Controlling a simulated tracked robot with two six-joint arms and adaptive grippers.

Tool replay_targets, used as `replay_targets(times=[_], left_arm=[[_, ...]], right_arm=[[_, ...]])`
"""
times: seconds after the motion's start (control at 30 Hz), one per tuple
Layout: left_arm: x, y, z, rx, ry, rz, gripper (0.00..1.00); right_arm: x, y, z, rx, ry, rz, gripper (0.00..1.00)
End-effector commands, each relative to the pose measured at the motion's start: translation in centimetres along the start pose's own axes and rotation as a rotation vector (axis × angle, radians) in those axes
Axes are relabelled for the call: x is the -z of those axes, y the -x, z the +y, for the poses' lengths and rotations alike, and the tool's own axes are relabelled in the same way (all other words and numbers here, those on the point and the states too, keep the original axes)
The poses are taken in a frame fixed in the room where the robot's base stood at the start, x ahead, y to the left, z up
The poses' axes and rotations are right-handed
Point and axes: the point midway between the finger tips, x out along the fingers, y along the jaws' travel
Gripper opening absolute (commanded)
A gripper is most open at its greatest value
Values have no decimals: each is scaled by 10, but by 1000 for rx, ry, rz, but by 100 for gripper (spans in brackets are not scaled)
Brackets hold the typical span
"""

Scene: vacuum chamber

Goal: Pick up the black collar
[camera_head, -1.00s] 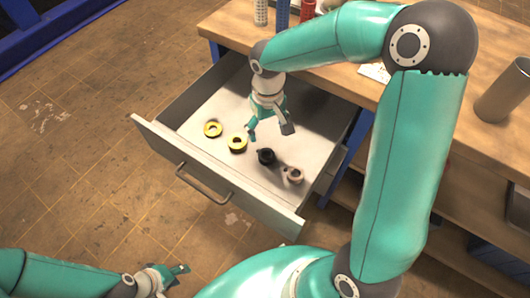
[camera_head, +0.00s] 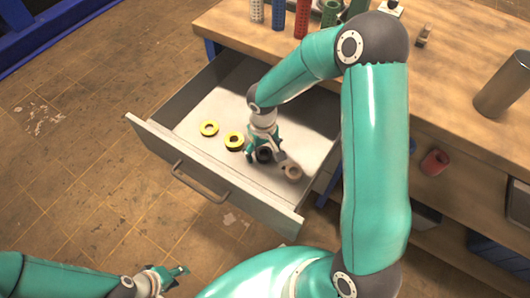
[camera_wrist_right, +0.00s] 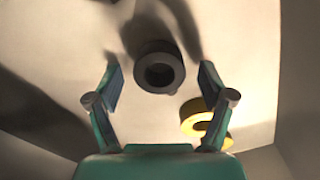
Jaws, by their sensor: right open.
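In the right wrist view the dark collar (camera_wrist_right: 159,70) sits between and just beyond the open fingertips of the right gripper (camera_wrist_right: 160,78), with gaps on both sides. My left gripper (camera_head: 180,276) is low at the left, away from the drawer; its fingers look spread apart and empty.
One yellow collar (camera_wrist_right: 205,122) is close by the right finger in the wrist view. The wooden workbench (camera_head: 450,90) holds a metal cylinder (camera_head: 503,85).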

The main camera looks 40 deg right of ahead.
Motion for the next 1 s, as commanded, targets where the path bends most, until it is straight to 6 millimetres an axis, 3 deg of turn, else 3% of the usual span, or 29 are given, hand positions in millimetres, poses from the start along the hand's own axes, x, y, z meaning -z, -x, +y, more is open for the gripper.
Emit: replay_targets(times=[0.17,0.63,1.0], left_arm=[[0,0,0,0,0,0,40],[0,0,0,0,0,0,40],[0,1,0,0,0,0,40]], right_arm=[[0,0,0,0,0,0,81],[0,1,0,0,-1,1,6],[0,6,1,-1,-2,1,6]])
